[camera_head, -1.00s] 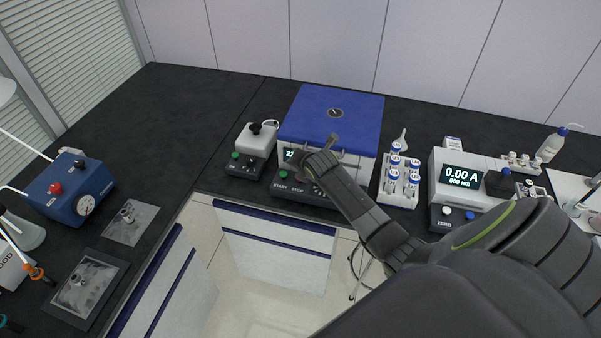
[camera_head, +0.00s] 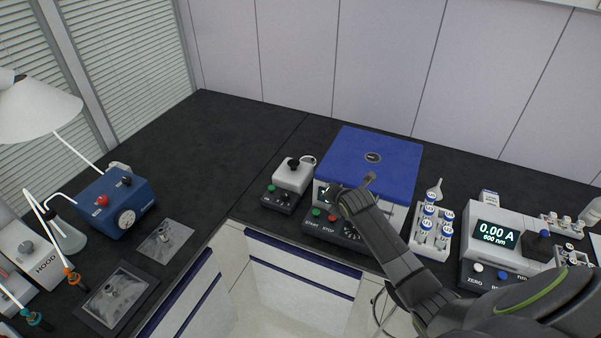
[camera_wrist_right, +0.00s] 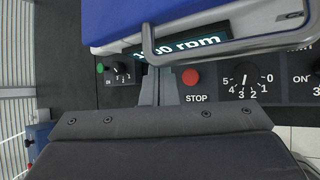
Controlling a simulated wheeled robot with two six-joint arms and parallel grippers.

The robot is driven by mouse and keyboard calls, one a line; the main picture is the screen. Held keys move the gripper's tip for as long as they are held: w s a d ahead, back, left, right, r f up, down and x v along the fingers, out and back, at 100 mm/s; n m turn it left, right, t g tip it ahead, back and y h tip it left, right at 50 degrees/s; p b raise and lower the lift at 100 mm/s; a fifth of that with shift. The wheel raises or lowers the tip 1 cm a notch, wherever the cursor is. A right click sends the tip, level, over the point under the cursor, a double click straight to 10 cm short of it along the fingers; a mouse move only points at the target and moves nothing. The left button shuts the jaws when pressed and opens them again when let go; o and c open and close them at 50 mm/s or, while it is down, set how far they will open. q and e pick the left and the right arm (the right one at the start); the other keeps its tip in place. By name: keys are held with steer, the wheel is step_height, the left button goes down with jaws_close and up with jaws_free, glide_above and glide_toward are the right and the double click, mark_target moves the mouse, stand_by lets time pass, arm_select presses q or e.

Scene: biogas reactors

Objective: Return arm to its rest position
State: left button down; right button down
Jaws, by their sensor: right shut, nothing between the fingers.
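My right arm reaches in from the lower right in the head view. Its gripper (camera_head: 335,191) is in front of the blue-lidded centrifuge (camera_head: 368,160), near its display and front handle. In the right wrist view, the shut, empty fingers (camera_wrist_right: 158,85) point at the front panel, beside the grey handle bar (camera_wrist_right: 225,47). The red STOP button (camera_wrist_right: 191,77) is just right of the fingers. The gripper hides part of the rpm display (camera_wrist_right: 190,47). I cannot tell whether the fingers touch the panel. My left gripper is not in view.
A small white-topped device (camera_head: 292,175) stands left of the centrifuge. A vial rack (camera_head: 431,236) and a photometer (camera_head: 497,235) stand to its right, close to my arm. A blue pump box (camera_head: 117,205) and a lamp (camera_head: 38,108) are at left. The back left bench is clear.

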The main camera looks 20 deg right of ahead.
steer(key=s+a+r+m+g, duration=0.1)
steer(key=s+a+m+g, duration=0.25)
steer(key=s+m, duration=1.25)
steer(key=s+a+r+m+g, duration=0.15)
steer(key=s+a+m, duration=0.5)
steer(key=s, duration=1.55)
steer(key=d+f+m+g+b, duration=0.3)
steer(key=f+b, duration=0.5)
steer(key=f, duration=2.4)
steer(key=s+f+b, duration=0.3)
steer(key=s+f, duration=0.4)
steer(key=f, duration=0.4)
steer(key=s+f+y+b, duration=0.1)
steer(key=s+f+b, duration=0.2)
steer(key=s+f, duration=0.4)
step_height(320, 180, down, 5)
steer(key=shift+s+r+n, duration=0.2)
steer(key=shift+s+n, duration=0.1)
steer(key=shift+n, duration=0.05)
